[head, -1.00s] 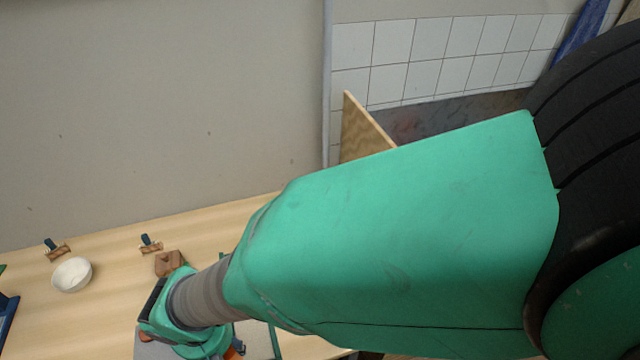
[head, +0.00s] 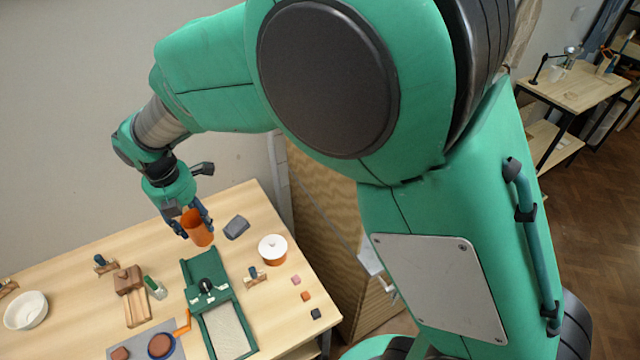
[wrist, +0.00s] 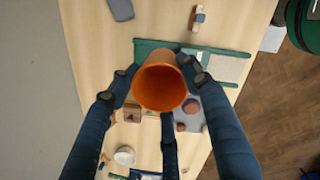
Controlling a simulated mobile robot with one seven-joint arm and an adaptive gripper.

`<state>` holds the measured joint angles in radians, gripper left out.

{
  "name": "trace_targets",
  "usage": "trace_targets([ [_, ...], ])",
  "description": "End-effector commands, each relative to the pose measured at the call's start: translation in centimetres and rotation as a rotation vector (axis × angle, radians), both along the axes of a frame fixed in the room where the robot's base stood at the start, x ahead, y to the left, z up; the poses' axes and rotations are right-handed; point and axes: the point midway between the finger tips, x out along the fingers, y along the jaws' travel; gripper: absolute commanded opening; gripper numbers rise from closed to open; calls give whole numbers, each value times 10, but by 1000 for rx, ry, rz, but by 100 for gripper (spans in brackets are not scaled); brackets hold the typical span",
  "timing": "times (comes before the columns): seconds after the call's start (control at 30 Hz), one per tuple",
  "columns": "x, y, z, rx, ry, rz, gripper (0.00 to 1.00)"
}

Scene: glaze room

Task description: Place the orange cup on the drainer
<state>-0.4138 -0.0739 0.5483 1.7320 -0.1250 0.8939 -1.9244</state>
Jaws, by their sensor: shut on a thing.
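The orange cup (head: 197,229) is held between the dark blue fingers of my gripper (head: 194,216), over the back of the wooden table. In the wrist view, the fingers of my gripper (wrist: 160,90) close around the cup (wrist: 160,88), whose open mouth faces the camera. The cup looks roughly upright and slightly tilted in the head view. I cannot tell its exact height above the table. A blue frame (wrist: 145,174), perhaps the drainer, shows partly at the bottom edge of the wrist view; I cannot identify it surely. It is not in the head view.
A grey board (head: 140,340) lies in front.

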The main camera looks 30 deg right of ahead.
Motion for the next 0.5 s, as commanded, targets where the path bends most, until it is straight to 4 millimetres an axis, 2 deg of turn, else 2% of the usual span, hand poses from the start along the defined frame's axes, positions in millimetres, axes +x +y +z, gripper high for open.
trace_targets([
  [0.03,15,-12,9,1,-1,-26,23],
  [0.1,31,-27,19,2,-1,-56,23],
  [0.27,67,-66,43,4,1,-121,23],
  [0.5,115,-131,80,5,0,-222,23],
])
